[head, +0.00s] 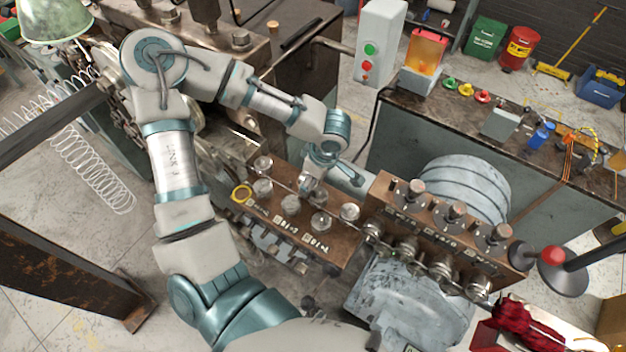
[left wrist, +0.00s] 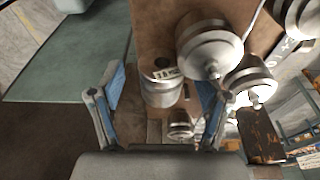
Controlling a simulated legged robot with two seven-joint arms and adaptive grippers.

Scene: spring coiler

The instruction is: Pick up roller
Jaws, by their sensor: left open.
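My left gripper (head: 311,186) reaches down over a brown plate (head: 256,218) that carries several silver rollers. In the left wrist view the gripper (left wrist: 162,98) is open, with its two blue-padded fingers apart. A short silver roller (left wrist: 161,88) with a small label lies between the fingers in that view; I cannot tell whether they touch it. A larger roller (left wrist: 209,50) stands just right of it, close to the right finger. My right gripper is out of view.
A second brown block (head: 383,188) with knobs and rollers stands to the right. A red-knobbed lever (head: 551,256) is at the far right. A bench (head: 400,112) with a control box and small parts lies behind. A wire spring (head: 95,165) hangs at the left.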

